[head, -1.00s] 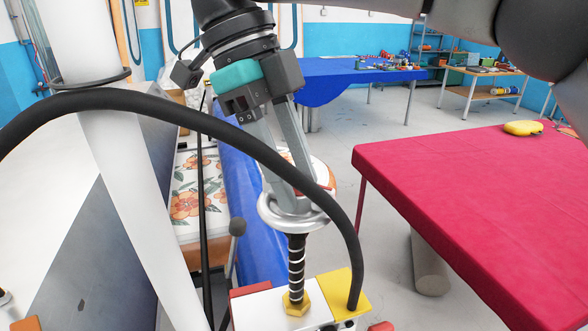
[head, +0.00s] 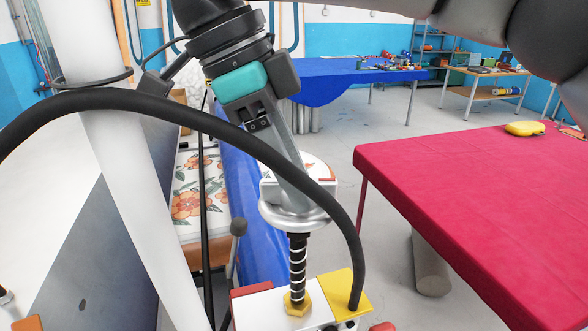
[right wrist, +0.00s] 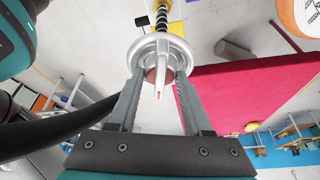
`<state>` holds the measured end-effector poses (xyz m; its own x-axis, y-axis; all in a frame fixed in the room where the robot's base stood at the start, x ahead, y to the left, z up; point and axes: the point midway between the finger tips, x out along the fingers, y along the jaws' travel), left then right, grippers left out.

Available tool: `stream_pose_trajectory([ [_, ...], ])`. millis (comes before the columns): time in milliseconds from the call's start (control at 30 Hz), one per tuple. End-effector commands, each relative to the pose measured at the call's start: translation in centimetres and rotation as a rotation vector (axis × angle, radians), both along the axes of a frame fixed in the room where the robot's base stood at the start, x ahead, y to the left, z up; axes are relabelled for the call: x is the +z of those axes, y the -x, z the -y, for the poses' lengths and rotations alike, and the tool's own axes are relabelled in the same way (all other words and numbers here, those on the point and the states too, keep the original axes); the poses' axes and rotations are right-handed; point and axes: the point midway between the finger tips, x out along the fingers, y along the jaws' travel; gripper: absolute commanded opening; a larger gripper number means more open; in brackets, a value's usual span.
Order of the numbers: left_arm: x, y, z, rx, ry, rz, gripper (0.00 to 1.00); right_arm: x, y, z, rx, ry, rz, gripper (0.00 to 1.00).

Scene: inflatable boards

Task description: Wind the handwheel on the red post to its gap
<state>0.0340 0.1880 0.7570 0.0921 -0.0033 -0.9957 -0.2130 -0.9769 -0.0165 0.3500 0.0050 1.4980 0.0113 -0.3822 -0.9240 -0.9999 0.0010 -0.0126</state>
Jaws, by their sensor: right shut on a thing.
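The silver handwheel (head: 293,221) sits on a dark threaded spindle (head: 297,262) that rises from a gold nut on a white block. My right gripper (head: 291,187) reaches down to the wheel from above. In the right wrist view, its two fingers (right wrist: 160,76) are on either side of the wheel's middle, closed on it. The wheel's rim (right wrist: 134,54) is ahead of the fingers, and a pale pointed piece (right wrist: 160,86) sticks out between them. A red post and the gap cannot be made out clearly. My left gripper is not in view.
A yellow plate (head: 346,288) and a red block (head: 252,289) flank the white block (head: 280,310). A red-covered table (head: 470,200) stands right, a blue-covered table (head: 335,80) behind. Open floor lies between.

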Motion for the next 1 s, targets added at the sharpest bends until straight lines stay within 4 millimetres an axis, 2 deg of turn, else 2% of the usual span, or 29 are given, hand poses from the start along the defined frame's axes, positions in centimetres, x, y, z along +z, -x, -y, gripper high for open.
stream_pose_trajectory([
  [33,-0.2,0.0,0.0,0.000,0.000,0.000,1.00,-1.2,0.3,-0.2,0.009,0.005,-0.021,0.00],
  [233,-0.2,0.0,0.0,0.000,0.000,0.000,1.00,-1.2,0.3,-0.2,0.008,0.004,-0.022,0.00],
  [267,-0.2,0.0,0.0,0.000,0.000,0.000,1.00,-1.2,0.3,-0.2,0.008,0.004,-0.022,0.51],
  [500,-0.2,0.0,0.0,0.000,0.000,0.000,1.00,-1.1,0.3,-0.3,0.007,0.004,-0.022,0.78],
  [667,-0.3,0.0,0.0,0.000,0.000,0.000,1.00,0.1,0.2,-0.7,0.006,0.005,-0.018,0.80],
  [1000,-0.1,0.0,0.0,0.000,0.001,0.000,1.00,5.0,0.2,-2.3,0.000,0.004,-0.002,0.80],
])
